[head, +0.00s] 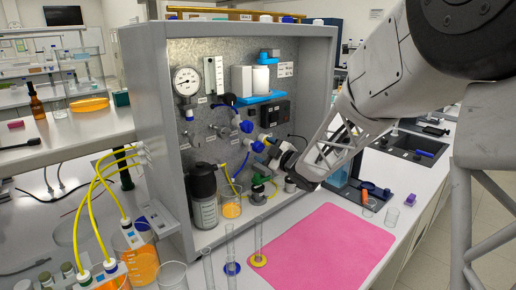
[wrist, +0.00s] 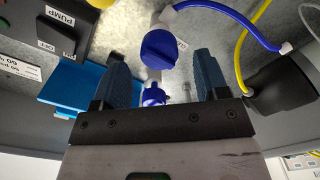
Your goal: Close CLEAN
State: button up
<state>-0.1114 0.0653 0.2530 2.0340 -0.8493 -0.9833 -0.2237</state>
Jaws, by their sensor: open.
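Blue-handled valves sit on the metal panel. In the head view, one blue handle (head: 246,127) is above another (head: 258,146). No CLEAN label is readable, so I cannot tell which valve it names. My gripper (head: 284,157) is at the panel, to the right of the lower blue handle. In the wrist view, my gripper (wrist: 161,72) is open, with its two dark blue fingers apart. A round blue knob (wrist: 160,48) shows between and beyond the fingertips. A second blue part (wrist: 153,95) shows nearer, between the fingers. I cannot tell whether either finger touches a valve.
A black pump switch box (wrist: 55,35) and a blue ledge (wrist: 85,85) are beside the left finger. Blue and yellow tubes hang near the right finger. A dark-capped bottle (head: 204,195) and an orange-filled beaker (head: 231,205) stand below. The pink mat (head: 325,248) is bare.

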aim_at(261, 149)
jog(key=shift+x, duration=2.05)
jog(key=c, duration=0.9)
